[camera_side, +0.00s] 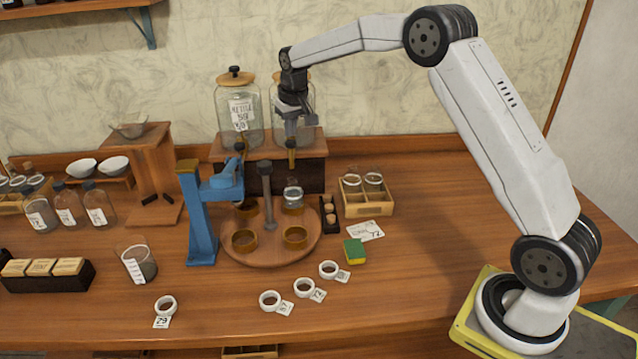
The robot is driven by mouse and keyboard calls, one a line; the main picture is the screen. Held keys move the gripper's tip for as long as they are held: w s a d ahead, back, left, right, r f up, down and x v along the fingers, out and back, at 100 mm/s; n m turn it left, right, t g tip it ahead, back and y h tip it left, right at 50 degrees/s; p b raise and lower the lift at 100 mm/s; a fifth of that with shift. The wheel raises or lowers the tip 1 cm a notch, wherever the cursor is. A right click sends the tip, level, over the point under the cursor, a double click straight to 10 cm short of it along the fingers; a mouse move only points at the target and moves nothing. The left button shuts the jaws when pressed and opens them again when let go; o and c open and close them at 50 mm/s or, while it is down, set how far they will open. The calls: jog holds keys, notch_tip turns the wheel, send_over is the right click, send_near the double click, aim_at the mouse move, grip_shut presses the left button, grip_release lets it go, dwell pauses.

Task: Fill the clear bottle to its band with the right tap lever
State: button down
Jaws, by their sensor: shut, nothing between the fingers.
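Two large glass jars with taps stand on a wooden stand at the back. The left jar (239,112) has a wooden lid and a handwritten label. The right jar (309,103) is partly hidden behind my gripper. Below it is the right tap (291,157); its lever is too small to make out clearly. A small clear bottle (293,192) stands upright at the back right of the round wooden turntable (268,256), below the right tap. Its fill level and band cannot be told. My gripper (292,132) is shut and empty, pointing down just above the right tap.
A blue press (202,215) stands left of the turntable, its arm reaching toward it. A grey post (267,195) rises from the turntable's middle. A wooden box with jars (367,199), a sponge (354,251) and white rings (304,287) lie nearby.

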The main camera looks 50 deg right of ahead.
jog(key=shift+r, duration=2.35)
jog(key=shift+a, duration=0.1)
jog(key=s+a+f+n, duration=0.1)
jog(key=s+a+f, duration=0.3)
jog(key=s, duration=0.6)
jog(key=s+a+f+n, duration=0.1)
jog(key=s+a+f, duration=0.3)
jog(key=s, duration=0.6)
jog(key=s+a+f+n, duration=0.1)
jog(key=s+a+f, duration=0.2)
jog(key=s, duration=0.7)
jog(key=shift+a+f+y, duration=0.3)
jog(key=shift+a+f, duration=0.1)
jog(key=shift+f, duration=0.1)
